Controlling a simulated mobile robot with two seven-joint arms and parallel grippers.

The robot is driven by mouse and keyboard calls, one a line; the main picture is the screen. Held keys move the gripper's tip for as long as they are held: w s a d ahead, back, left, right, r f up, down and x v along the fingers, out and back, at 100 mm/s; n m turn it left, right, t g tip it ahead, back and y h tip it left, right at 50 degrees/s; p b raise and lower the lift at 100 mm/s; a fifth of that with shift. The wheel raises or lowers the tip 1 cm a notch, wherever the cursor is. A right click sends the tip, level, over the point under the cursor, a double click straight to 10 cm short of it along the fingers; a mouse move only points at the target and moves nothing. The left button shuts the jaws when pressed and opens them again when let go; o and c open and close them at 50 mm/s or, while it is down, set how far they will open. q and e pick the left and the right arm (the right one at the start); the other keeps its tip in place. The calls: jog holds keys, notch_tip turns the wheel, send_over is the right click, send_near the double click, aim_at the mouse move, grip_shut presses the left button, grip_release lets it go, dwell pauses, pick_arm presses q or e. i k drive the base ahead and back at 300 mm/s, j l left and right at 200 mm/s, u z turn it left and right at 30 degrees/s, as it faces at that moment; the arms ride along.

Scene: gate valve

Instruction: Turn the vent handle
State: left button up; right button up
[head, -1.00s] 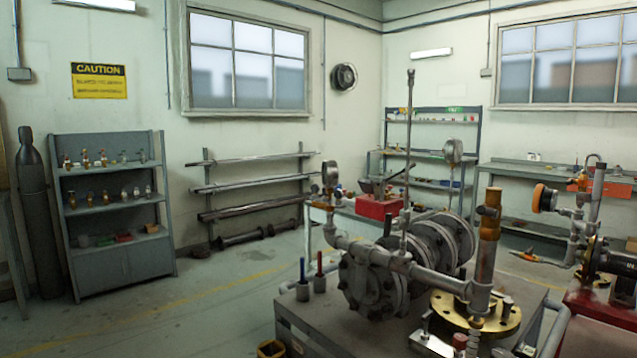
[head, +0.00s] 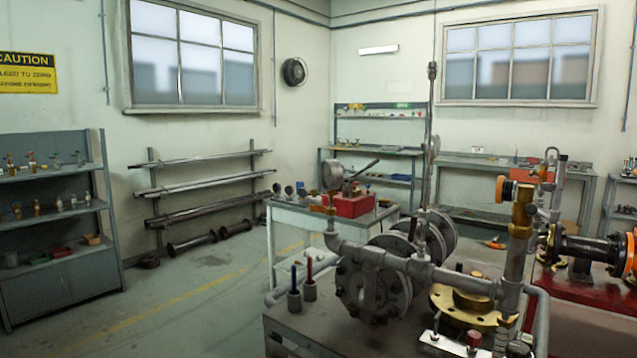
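A grey valve and pipe assembly (head: 375,262) with large bolted flanges stands on a dark workbench (head: 320,320) at the lower right. A brass fitting (head: 522,218) sits on its upright right-hand pipe. A small brass-coloured fitting (head: 326,208) sits below a round gauge (head: 333,174) at the left end. A thin tall rod (head: 430,130) rises from the middle. I cannot tell which of these parts is the vent handle. Neither of my grippers is in view.
A brass flange (head: 445,300) lies on the bench, with a red-handled and a blue-handled tool (head: 294,285) in holders at the left. A red bench with a motor (head: 590,248) stands at the right. The floor (head: 190,310) at left is clear.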

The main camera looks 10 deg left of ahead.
aim_at(415, 225)
jog(key=i+j, duration=0.1)
jog(key=j, duration=0.2)
jog(key=i+j+z, duration=0.1)
jog(key=j, duration=0.2)
jog(key=i+j+z, duration=0.1)
jog(key=j, duration=0.15)
jog(key=i+j, duration=0.2)
jog(key=i+j+z, duration=0.1)
jog(key=j, duration=0.3)
jog(key=i, duration=0.1)
